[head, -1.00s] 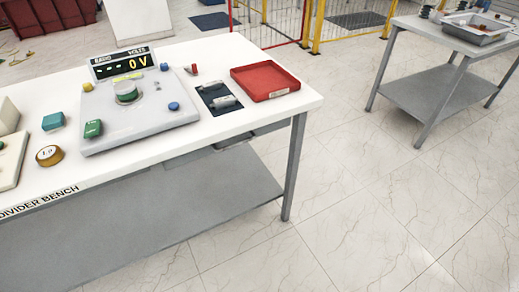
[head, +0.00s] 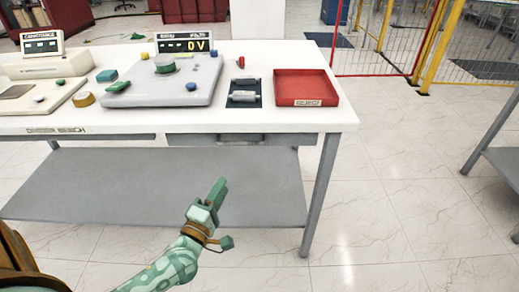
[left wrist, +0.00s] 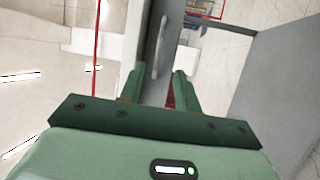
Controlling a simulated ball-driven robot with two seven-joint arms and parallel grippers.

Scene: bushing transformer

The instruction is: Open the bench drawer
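The bench drawer (head: 190,140) has a grey front with a handle (head: 240,137). It sits under the bench top's front edge, right of centre, and looks closed. My left gripper (head: 216,192) is in front of the bench, lower in the picture than the drawer and apart from it. In the left wrist view the two green fingers (left wrist: 158,82) stand apart with nothing between them. The grey drawer front (left wrist: 172,40) and its handle (left wrist: 159,50) show beyond the fingertips. My right gripper is not in view.
The white bench top (head: 285,122) carries a red tray (head: 305,88), a dark mat (head: 244,104) and a grey meter panel (head: 190,82). A grey lower shelf (head: 110,185) and a bench leg (head: 320,195) stand below. Floor to the right is clear before another table (head: 505,160).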

